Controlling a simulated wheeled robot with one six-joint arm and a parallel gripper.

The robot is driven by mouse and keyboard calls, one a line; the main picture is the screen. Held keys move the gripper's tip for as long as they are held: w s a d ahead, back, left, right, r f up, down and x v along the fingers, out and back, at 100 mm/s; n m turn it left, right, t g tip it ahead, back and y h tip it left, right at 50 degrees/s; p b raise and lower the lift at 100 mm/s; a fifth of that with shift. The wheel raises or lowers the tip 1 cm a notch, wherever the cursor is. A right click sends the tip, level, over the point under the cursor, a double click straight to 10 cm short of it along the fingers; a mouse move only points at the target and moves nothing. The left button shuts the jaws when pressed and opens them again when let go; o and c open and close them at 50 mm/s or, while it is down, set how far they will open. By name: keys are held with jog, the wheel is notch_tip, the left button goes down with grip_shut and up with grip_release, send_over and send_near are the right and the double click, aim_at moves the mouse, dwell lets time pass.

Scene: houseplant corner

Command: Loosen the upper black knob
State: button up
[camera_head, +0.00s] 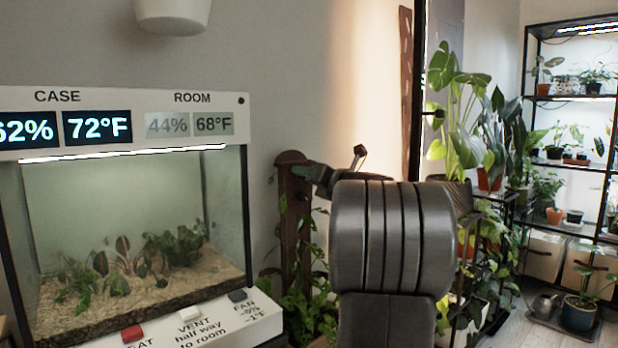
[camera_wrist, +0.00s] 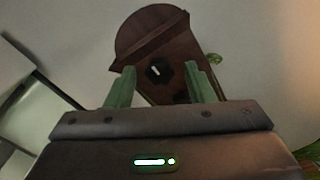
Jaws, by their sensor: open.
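A black knob (camera_wrist: 157,72) with a pale mark sits on the face of a brown post (camera_wrist: 150,35) with a rounded top. My gripper (camera_wrist: 160,68) is open and empty. Its two green fingers point at the post, one to each side of the knob in the wrist view. I cannot tell how far the fingertips are from the knob. In the head view my gripper (camera_head: 303,171) is at the upper part of the post (camera_head: 294,235), and the knob is hidden there.
A lit glass plant case (camera_head: 125,245) with humidity and temperature displays stands at left. A climbing plant (camera_head: 310,302) grows around the post. Potted plants (camera_head: 462,150) on a dark stand and a shelf unit (camera_head: 526,120) are at right. A white pot (camera_head: 172,15) hangs above.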

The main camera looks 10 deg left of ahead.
jog(key=p+v, duration=0.2)
jog(key=v, duration=1.1)
jog(key=shift+s+d, duration=0.25)
jog(key=b+x, duration=0.2)
jog(key=x, duration=1.1)
jog(key=shift+w+a, duration=0.25)
jog(key=shift+a, duration=0.05)
jog(key=shift+d, duration=0.1)
